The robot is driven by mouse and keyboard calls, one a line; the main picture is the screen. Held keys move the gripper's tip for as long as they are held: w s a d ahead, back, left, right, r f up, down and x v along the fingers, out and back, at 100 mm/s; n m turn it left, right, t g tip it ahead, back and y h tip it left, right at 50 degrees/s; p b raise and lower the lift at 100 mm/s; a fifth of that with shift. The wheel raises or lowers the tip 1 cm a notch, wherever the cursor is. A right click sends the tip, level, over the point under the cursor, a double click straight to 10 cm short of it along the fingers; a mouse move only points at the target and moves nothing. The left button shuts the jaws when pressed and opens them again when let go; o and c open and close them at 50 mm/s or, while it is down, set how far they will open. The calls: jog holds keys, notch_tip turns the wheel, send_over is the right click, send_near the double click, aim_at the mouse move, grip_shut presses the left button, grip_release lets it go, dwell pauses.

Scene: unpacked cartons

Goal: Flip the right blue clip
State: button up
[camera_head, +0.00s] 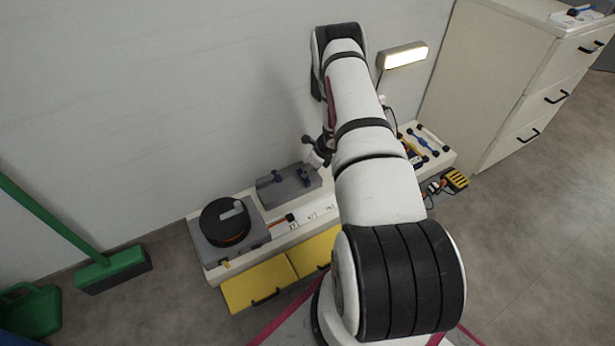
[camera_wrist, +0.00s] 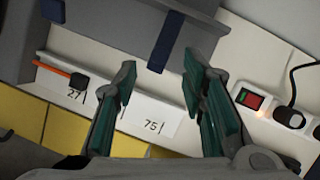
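A grey case (camera_head: 290,190) sits on the bench and has two dark blue clips on its front. The right blue clip (camera_head: 304,173) is near the case's right end; in the wrist view it is a long strip (camera_wrist: 165,41) running down over the case's edge. The left blue clip (camera_head: 277,176) also shows at the top left of the wrist view (camera_wrist: 53,10). My gripper (camera_head: 318,152) is above the case's right end, partly hidden by my arm. In the wrist view my gripper (camera_wrist: 158,75) is open and empty, its green-padded fingers apart, with the right clip's lower end between and beyond the fingertips.
A black round reel (camera_head: 226,222) stands left of the case. An orange-handled tool (camera_wrist: 60,70) lies by numbered white plates. A red switch and black plug (camera_wrist: 290,117) are right of my fingers. A lit lamp (camera_head: 404,55) stands behind, and yellow drawers (camera_head: 258,284) are below.

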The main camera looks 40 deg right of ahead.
jog(key=shift+b+x, duration=0.6)
jog(key=shift+x, duration=1.3)
jog(key=shift+c, duration=0.6)
grip_shut()
